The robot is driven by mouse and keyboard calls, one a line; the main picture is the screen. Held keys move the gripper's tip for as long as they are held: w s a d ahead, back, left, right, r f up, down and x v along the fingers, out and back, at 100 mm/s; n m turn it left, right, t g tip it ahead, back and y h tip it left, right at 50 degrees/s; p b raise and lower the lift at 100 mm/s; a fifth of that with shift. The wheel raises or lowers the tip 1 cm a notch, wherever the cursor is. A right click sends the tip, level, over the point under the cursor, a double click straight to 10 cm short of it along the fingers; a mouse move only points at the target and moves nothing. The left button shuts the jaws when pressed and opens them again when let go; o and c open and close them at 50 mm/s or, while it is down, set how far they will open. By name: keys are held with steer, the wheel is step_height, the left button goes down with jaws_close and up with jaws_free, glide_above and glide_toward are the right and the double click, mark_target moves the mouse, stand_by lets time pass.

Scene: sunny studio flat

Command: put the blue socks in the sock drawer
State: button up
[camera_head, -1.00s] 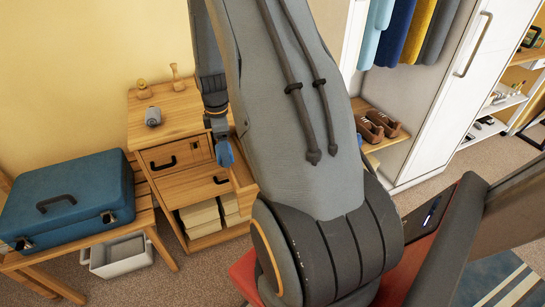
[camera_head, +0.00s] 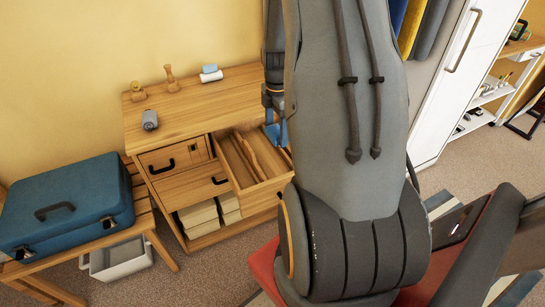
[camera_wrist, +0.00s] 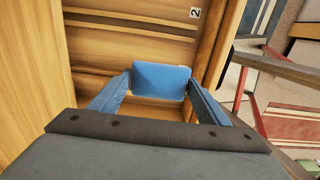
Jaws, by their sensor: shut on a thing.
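My gripper (camera_wrist: 160,98) is shut on a blue, rounded bundle (camera_wrist: 160,82), which looks like the blue socks. In the head view my gripper (camera_head: 276,134) hangs by the right side of an open top drawer (camera_head: 263,191) of the wooden dresser. The drawer has a lengthwise wooden divider, and its visible compartments look empty. In the wrist view the bundle is between the blue fingers, with wood boards and a "2" label (camera_wrist: 195,13) beyond it. Whether the bundle is above or inside the drawer I cannot tell. My arm hides the dresser's right end.
On the dresser top (camera_head: 185,112) are a grey roll (camera_head: 149,119), two small wooden items and a blue-and-white item (camera_head: 210,73). A blue suitcase (camera_head: 70,200) lies on a bench at left. A white wardrobe door (camera_head: 460,80) stands at right.

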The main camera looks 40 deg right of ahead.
glide_toward(276, 170)
steer(key=shift+w+f+p, duration=0.1)
steer(key=shift+f+p, duration=0.65)
steer(key=shift+f, duration=1.7)
steer(key=shift+f, duration=0.1)
steer(key=o, duration=1)
steer(key=shift+o, duration=0.2)
